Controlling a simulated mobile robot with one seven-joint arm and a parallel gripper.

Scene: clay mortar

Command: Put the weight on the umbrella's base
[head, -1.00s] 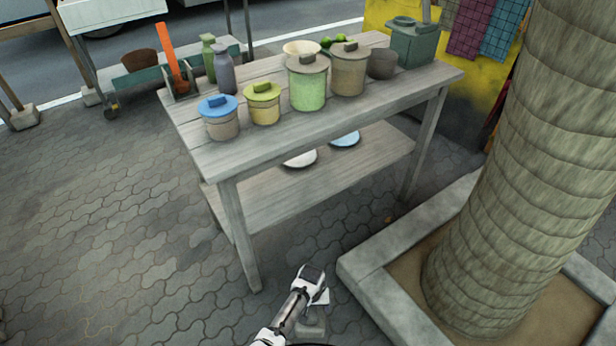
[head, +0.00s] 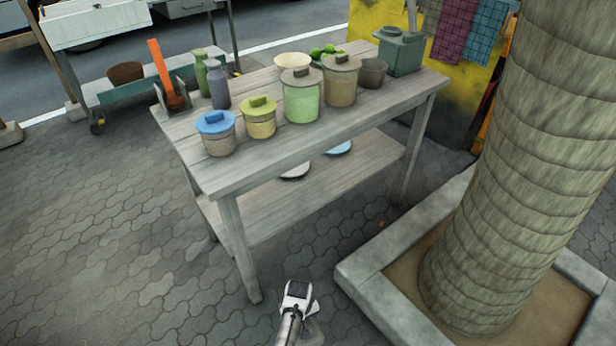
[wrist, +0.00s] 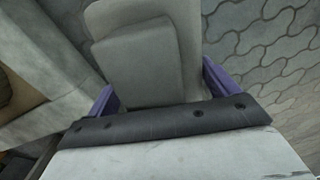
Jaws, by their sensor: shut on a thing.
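My gripper (head: 298,293) is at the bottom middle of the head view, in front of the wooden table and left of the planter. In the wrist view my gripper (wrist: 160,92) has its purple fingers on either side of a grey block-like weight (wrist: 140,62), and it is shut on it. In the head view only a small part of the weight (head: 313,329) shows below and right of the gripper, above the paving. I cannot make out an umbrella or its base for sure in either view.
A wooden table (head: 222,183) with several lidded jars stands ahead, with plates on its lower shelf. A stone planter edge (head: 375,290) around a thick trunk (head: 500,180) is close on the right. The paving (head: 110,240) on the left is open.

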